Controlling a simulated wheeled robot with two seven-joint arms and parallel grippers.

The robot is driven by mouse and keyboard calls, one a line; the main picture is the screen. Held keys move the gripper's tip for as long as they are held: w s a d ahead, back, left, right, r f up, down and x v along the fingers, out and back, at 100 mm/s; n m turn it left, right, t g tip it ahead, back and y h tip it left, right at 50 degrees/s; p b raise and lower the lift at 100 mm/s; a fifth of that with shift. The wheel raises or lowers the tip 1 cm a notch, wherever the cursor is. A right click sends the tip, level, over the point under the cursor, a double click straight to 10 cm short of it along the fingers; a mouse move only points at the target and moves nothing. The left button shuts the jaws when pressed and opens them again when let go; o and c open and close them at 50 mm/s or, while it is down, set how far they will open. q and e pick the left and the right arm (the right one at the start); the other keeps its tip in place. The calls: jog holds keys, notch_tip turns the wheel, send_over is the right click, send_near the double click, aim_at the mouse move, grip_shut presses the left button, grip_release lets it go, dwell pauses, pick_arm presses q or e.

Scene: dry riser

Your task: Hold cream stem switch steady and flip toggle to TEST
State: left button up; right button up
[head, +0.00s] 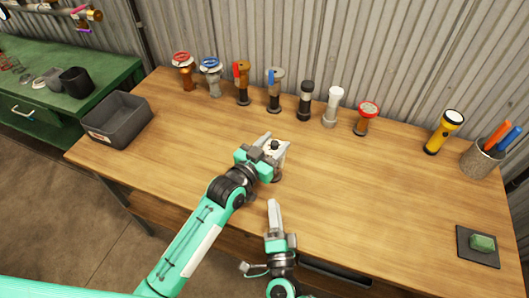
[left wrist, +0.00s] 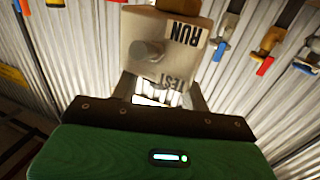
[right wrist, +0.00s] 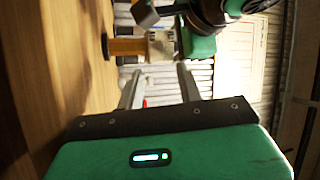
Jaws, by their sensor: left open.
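The cream stem switch (head: 272,147) stands on the workbench with a dark round toggle end on top. In the left wrist view its cream box (left wrist: 180,55) shows the words RUN and TEST and a grey toggle stub (left wrist: 148,51); which word the toggle leans to I cannot tell. My left gripper (head: 274,147) is open, with a finger on either side of the box; contact is not clear. My right gripper (head: 274,205) is open and empty, lower in the head view and apart from the switch. The right wrist view shows the box (right wrist: 161,45) and its brownish stem (right wrist: 126,46) beyond the fingertips.
A row of several valves and fittings (head: 243,85) stands along the back of the bench. A grey bin (head: 118,122) is at left. A yellow flashlight (head: 442,132), a pen cup (head: 480,160) and a dark mat with a green block (head: 482,243) are at right. The bench between is clear.

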pick_arm(q)
jog(key=shift+w+d, duration=0.15)
jog(key=shift+w, duration=0.1)
